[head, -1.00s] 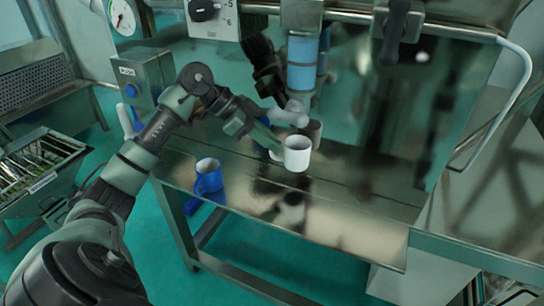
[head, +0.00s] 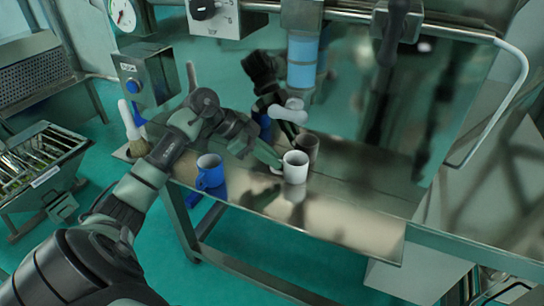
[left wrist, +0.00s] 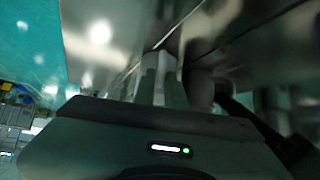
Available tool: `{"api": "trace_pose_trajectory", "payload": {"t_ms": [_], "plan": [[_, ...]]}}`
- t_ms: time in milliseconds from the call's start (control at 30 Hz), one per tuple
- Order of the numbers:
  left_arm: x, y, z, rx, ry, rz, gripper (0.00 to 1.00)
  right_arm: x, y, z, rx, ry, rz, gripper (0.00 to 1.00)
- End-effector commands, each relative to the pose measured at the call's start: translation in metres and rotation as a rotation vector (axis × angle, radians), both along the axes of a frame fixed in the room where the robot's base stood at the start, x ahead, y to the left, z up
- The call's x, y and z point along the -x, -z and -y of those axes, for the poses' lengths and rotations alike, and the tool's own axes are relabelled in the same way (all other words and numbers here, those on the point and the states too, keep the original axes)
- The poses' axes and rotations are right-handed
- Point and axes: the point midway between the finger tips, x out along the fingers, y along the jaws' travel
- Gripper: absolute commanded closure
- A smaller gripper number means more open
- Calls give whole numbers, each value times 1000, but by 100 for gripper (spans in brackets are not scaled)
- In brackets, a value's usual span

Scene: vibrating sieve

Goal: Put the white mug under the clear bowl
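The white mug (head: 295,168) is upright at the metal table, its base at or just above the surface. My left gripper (head: 279,147) reaches in from the left with its fingers at the mug. It looks shut on the mug, though the contact is partly hidden. In the left wrist view the fingers (left wrist: 163,85) are close together, with a pale shape at their tips. I cannot make out the clear bowl for certain; a pale rounded piece (head: 290,112) hangs behind the mug below a blue pipe.
A blue mug (head: 210,172) stands at the table's left front. The metal table (head: 350,218) is bare to the right. A brush (head: 133,130) stands at the far left corner.

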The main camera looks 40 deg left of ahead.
Motion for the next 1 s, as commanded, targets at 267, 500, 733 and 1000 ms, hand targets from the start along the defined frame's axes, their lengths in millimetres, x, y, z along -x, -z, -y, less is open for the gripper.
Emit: {"api": "trace_pose_trajectory", "payload": {"t_ms": [267, 500, 733, 1000], "plan": [[0, 0, 0, 0, 0, 0, 69, 0, 0, 1, 1, 0, 0, 64], [3, -8, -6, -2, -3, 2, 69, 0, 4, 2, 3, 0, 1, 64], [24, -38, -33, -7, -3, 0, 69, -1, 19, 5, 6, 1, 1, 64], [46, -75, -60, -2, -3, 0, 69, -1, 33, 5, 6, 1, 1, 64]]}}
